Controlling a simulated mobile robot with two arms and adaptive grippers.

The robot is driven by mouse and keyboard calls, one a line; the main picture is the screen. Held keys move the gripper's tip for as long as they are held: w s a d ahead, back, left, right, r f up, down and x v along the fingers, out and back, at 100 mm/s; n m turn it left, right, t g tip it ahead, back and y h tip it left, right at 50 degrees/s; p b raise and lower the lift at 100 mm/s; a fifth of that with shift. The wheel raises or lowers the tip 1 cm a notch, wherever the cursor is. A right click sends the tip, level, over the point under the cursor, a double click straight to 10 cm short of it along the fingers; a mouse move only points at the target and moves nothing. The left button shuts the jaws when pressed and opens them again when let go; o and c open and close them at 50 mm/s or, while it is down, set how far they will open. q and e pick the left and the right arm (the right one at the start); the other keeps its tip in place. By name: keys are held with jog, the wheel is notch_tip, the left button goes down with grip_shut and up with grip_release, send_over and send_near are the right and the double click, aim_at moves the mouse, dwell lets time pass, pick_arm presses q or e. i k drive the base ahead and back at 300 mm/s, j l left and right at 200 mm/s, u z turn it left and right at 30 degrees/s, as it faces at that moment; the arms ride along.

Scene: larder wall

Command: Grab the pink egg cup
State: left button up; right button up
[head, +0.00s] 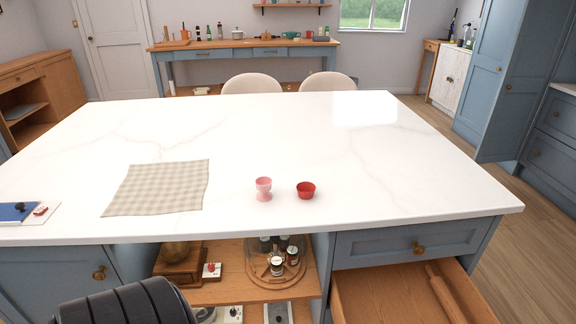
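The pink egg cup (264,188) stands upright on the white marble island top (330,140), near its front edge and right of the checked cloth. Nothing covers it. A dark rounded part at the bottom left of the head view looks like part of my own arm. Neither of my grippers shows in the head view.
A small red bowl (306,190) stands just right of the egg cup. A checked cloth (158,187) lies to the left, and a blue book (18,212) is at the far left. Below, a drawer (385,290) stands open at the right. The island's back is clear.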

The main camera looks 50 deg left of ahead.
aim_at(264, 189)
jog(key=u, duration=1.75)
